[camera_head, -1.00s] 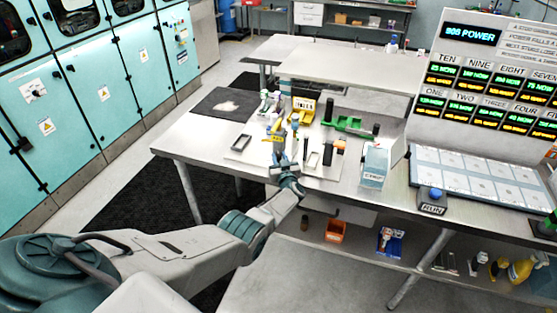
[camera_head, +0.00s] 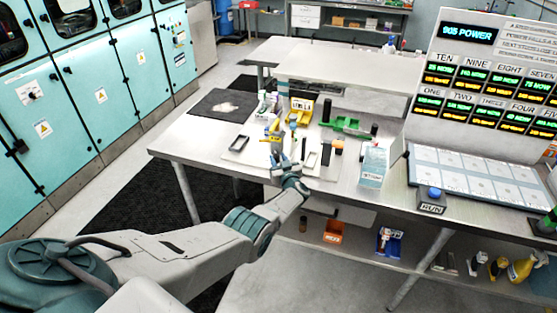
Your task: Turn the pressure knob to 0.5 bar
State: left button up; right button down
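My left gripper (camera_head: 278,155) is over the near edge of the metal bench (camera_head: 215,155), just in front of a small fixture with yellow and blue parts (camera_head: 274,131). Its fingers are small here, and I cannot tell whether they are open or shut, or whether they touch anything. A yellow unit (camera_head: 301,111) stands behind the fixture. I cannot make out which part is the pressure knob, nor any pressure reading. My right gripper is not in view.
A green holder (camera_head: 345,124), a black upright post (camera_head: 327,152) and a pale blue box (camera_head: 372,165) stand to the right. A large display panel (camera_head: 480,85) and a blue RUN button (camera_head: 433,193) are further right.

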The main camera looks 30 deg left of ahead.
pick_arm(q)
jog(key=shift+s+d+r+p, duration=0.1)
jog(key=shift+s+d+p, duration=0.3)
jog(key=shift+p, duration=0.15)
jog(key=p+v, duration=0.1)
jog(key=v, duration=0.8)
jog(key=shift+s+d, duration=0.15)
jog(key=shift+d, duration=0.15)
